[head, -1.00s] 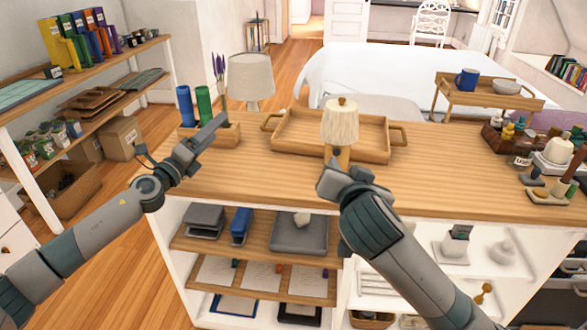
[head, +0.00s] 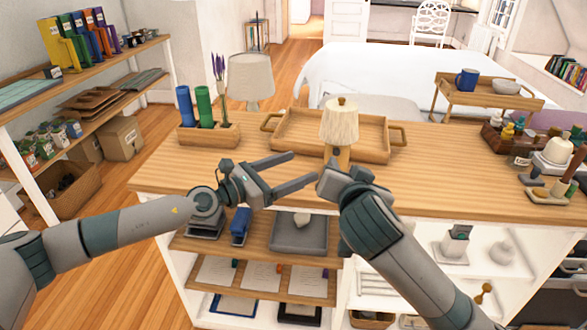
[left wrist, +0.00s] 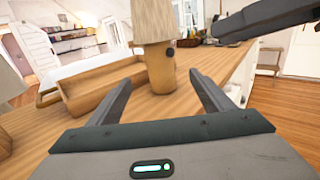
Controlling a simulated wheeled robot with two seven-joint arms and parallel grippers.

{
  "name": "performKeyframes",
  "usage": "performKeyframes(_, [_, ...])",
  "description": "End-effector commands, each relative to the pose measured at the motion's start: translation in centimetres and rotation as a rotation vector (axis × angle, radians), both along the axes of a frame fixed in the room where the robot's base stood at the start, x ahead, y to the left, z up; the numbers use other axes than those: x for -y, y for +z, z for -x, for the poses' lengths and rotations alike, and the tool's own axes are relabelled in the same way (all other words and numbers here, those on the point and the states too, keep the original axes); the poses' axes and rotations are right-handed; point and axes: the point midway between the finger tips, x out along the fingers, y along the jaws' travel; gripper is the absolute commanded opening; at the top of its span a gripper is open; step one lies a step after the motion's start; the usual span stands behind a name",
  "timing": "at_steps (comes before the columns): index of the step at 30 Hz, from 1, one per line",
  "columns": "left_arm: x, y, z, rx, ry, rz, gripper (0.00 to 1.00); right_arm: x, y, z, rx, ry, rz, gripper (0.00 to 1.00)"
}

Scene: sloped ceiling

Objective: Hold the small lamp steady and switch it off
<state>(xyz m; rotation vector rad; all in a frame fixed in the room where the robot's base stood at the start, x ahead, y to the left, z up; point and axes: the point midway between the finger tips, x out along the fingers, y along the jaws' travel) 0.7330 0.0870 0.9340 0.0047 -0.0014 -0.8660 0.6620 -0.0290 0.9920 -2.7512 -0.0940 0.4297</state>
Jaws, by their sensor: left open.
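The small lamp (head: 340,122) has a cream shade and a round wooden base, and stands upright on the wooden counter. In the left wrist view its wooden base (left wrist: 160,72) shows a small dark round button (left wrist: 171,52) on the side. My left gripper (head: 303,168) is open and empty, just left of the lamp base, fingers pointing toward it. In the left wrist view the base appears beyond and between the fingertips. My right gripper (head: 335,178) is in front of the lamp base and hides its lower part. In the left wrist view it appears apart from the lamp; its jaw opening is unclear.
A wooden tray (head: 283,143) lies right behind the lamp. A larger grey-shaded lamp (head: 250,77) and a wooden holder (head: 208,139) with blue and green cylinders stand left. Small items crowd the right end. The counter (head: 440,165) is clear right of the lamp.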

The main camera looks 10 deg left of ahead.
Motion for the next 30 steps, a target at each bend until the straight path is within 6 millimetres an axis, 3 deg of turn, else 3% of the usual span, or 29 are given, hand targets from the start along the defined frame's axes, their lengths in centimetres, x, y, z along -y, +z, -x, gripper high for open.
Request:
performKeyframes(8, [0.4,0.0,-0.3,-0.001,0.0,0.002,0.74,0.0,0.0,0.0,0.0,0.0,0.0,0.31])
performKeyframes(14, [1.7,0.1,-1.4,0.0,0.0,0.003,0.74,0.0,0.0,0.0,0.0,0.0,0.0,0.31])
performKeyframes(30, [8.1,0.0,-6.8,-0.003,0.0,0.005,0.74,0.0,0.0,0.0,0.0,0.0,0.0,0.31])
